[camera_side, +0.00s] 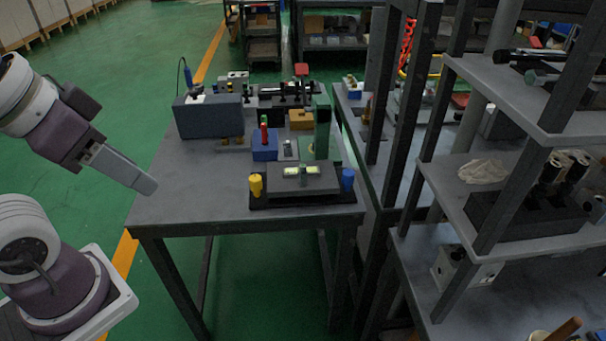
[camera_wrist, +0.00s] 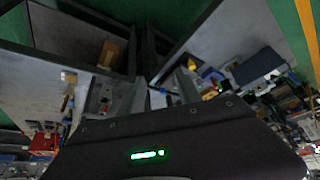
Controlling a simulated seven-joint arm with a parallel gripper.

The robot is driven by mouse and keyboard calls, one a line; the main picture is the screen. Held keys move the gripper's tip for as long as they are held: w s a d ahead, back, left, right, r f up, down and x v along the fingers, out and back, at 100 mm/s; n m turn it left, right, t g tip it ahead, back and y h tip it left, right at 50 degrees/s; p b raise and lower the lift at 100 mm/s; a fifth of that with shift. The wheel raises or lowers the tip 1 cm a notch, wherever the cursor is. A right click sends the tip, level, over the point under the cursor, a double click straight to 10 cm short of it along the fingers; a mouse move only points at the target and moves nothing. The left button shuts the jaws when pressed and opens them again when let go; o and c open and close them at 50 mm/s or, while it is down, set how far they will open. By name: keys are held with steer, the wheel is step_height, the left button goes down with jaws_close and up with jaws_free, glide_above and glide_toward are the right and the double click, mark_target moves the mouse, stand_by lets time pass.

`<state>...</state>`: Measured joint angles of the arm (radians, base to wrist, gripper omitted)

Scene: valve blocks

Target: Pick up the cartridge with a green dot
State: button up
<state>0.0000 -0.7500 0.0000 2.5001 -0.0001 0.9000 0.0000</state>
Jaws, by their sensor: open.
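My gripper (camera_side: 146,186) hangs left of the near table, beside its left edge, and is apart from everything on it. In the wrist view my gripper's open fingers (camera_wrist: 164,98) show with nothing between them. A blue block (camera_side: 265,152) on the table holds a slim red upright piece (camera_side: 264,133) with a green spot near its top. This may be the cartridge with a green dot, but it is too small to be sure. A yellow cylinder (camera_side: 256,185) and a blue cylinder (camera_side: 347,180) stand at either end of a dark fixture (camera_side: 302,180).
A tall green block (camera_side: 322,128) stands behind the fixture. A large grey-blue box (camera_side: 208,117) and an orange-brown block (camera_side: 301,119) are farther back. The table's left front (camera_side: 185,200) is bare. Metal shelving (camera_side: 500,150) fills the right side.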

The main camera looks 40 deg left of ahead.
steer(key=w+a, duration=0.2)
steer(key=w, duration=0.7)
steer(key=m+t, duration=0.2)
steer(key=t, duration=0.2)
glide_above(301, 166)
steer(key=s+a, duration=0.2)
steer(key=s, duration=0.6)
step_height(301, 166, down, 13)
steer(key=w+f, duration=0.3)
steer(key=f, duration=0.1)
steer(key=w+d+f+t+h, duration=0.1)
steer(key=w+f, duration=0.1)
steer(key=f, duration=0.1)
steer(key=w+d+f+t+h, duration=0.1)
steer(key=w+f, duration=0.2)
steer(key=f, duration=0.1)
steer(key=shift+w+f, duration=0.3)
jaws_close()
